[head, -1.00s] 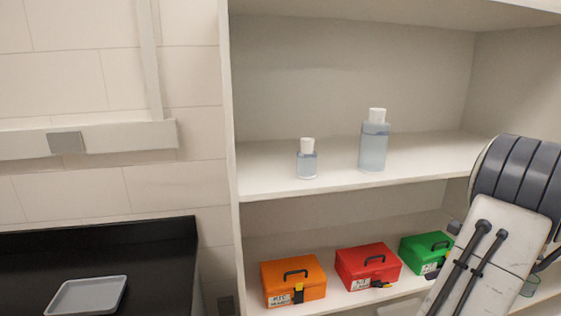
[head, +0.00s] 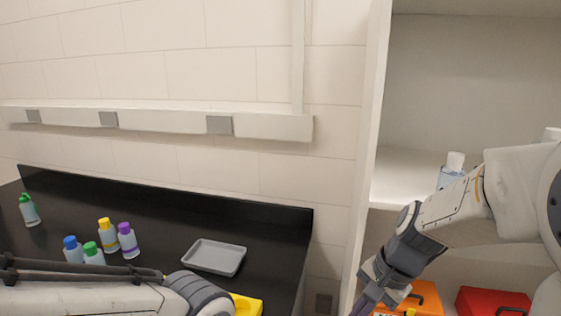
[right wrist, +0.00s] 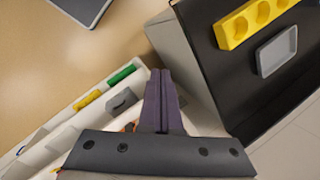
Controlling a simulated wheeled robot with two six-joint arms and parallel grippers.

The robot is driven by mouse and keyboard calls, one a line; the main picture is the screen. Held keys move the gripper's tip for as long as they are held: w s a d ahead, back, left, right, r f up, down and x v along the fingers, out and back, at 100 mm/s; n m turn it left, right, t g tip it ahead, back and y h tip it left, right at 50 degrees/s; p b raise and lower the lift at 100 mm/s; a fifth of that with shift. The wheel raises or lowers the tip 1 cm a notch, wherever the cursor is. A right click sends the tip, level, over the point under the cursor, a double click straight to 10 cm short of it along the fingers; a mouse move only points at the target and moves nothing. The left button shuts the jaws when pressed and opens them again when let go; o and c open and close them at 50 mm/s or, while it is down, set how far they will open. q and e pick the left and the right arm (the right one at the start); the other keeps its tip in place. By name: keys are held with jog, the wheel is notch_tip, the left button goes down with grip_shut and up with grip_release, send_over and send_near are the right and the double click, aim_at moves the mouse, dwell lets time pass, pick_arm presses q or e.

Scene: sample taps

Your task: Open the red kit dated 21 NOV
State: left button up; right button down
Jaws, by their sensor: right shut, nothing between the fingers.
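The red kit (head: 495,302) is a box with a dark handle on the lower shelf, at the bottom right of the head view. The bottom edge and my right arm cut it off, and no date can be read on it. My right gripper (head: 366,304) is left of it, by the shelf's left upright, pointing down, shut and empty. Its closed dark fingers also show in the right wrist view (right wrist: 160,76). My left arm enters at the bottom left of the head view, but its gripper is out of sight.
An orange kit (head: 424,297) stands left of the red one. A clear bottle (head: 449,178) is on the upper shelf, partly behind my right arm. The black counter (head: 160,212) holds several capped bottles, a grey tray (head: 214,257) and a yellow rack (right wrist: 236,28).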

jog(key=s+a+n+g+h, duration=0.1)
jog(key=s+a+n, duration=0.7)
jog(key=a+n, duration=0.1)
jog(key=shift+s+a+r+n, duration=0.15)
jog(key=shift+s+a+n, duration=0.15)
jog(key=shift+n, duration=0.2)
jog(key=c, duration=1.5)
grip_release()
jog(key=s+a+n, duration=0.1)
jog(key=s+n, duration=0.1)
jog(key=s+a+n, duration=0.1)
jog(key=s+n, duration=0.1)
jog(key=n, duration=0.1)
jog(key=s+a+n+h, duration=0.1)
jog(key=s+n, duration=0.1)
jog(key=shift+s+n, duration=0.3)
jog(key=shift+s, duration=0.05)
jog(key=shift+c, duration=0.2)
jog(key=o, duration=0.3)
jog(key=shift+s+f+n, duration=0.2)
jog(key=shift+s+n, duration=0.1)
jog(key=shift+o, duration=0.2)
